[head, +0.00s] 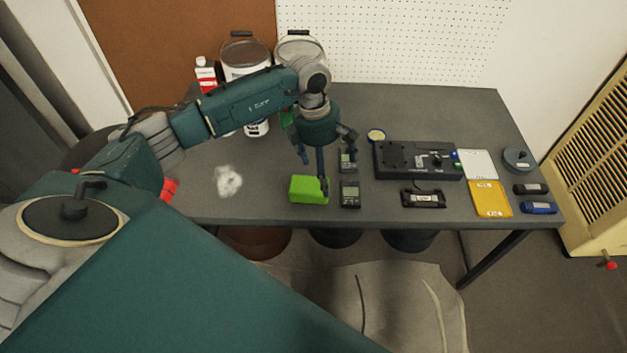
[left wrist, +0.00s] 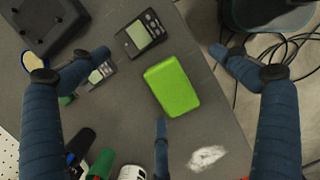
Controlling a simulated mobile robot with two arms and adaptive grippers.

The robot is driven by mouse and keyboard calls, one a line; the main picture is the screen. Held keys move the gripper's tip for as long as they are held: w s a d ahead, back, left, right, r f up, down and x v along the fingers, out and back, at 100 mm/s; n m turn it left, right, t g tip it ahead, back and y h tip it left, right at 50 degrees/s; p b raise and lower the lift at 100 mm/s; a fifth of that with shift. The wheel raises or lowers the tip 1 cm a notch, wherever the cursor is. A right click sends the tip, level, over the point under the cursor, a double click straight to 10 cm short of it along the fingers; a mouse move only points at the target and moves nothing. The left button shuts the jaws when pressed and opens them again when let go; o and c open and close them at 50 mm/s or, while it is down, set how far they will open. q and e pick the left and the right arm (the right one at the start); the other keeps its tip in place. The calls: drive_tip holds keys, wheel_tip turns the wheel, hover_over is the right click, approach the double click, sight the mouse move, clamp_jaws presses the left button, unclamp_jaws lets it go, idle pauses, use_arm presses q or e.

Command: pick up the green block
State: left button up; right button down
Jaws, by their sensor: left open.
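The green block (head: 308,190) lies flat near the front edge of the dark grey table. It also shows in the left wrist view (left wrist: 172,86), near the middle and between my spread fingers. My left gripper (head: 325,172) is above the table at the block, with its fingers pointing down and one fingertip in front of the block's right end in the head view. Whether any finger touches the block I cannot tell. My right gripper is not in view.
Two small dark meters (head: 349,194) (head: 347,160) lie just right of the block. A black device box (head: 417,160) and a yellow tray (head: 489,198) are farther right. A white patch (head: 228,181) is on the table to the left. Buckets and a bottle (head: 205,74) stand behind.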

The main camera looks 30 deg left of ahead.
use_arm(q)
drive_tip(key=r+y, duration=0.1)
drive_tip(key=y, duration=0.1)
hover_over(310, 180)
drive_tip(key=shift+s+a+g, duration=0.1)
drive_tip(key=shift+a+g, duration=0.1)
drive_tip(key=shift+g, duration=0.1)
drive_tip(key=shift+s+a+f+b, duration=0.1)
drive_tip(key=shift+a+f+b, duration=0.1)
drive_tip(key=shift+f+b, duration=0.15)
wheel_tip(310, 180, down, 4)
drive_tip(key=b, duration=0.2)
drive_tip(key=shift+d+b, duration=0.1)
drive_tip(key=shift+b, duration=0.2)
drive_tip(key=shift+d+f+b, duration=0.1)
drive_tip(key=shift+f+b, duration=0.4)
drive_tip(key=shift+f, duration=0.45)
drive_tip(key=f, duration=0.1)
drive_tip(key=f+b, duration=0.2)
drive_tip(key=f, duration=0.1)
drive_tip(key=shift+d+f, duration=0.1)
drive_tip(key=shift+d, duration=0.15)
drive_tip(key=c, duration=1.1)
drive_tip(key=shift+c, duration=0.8)
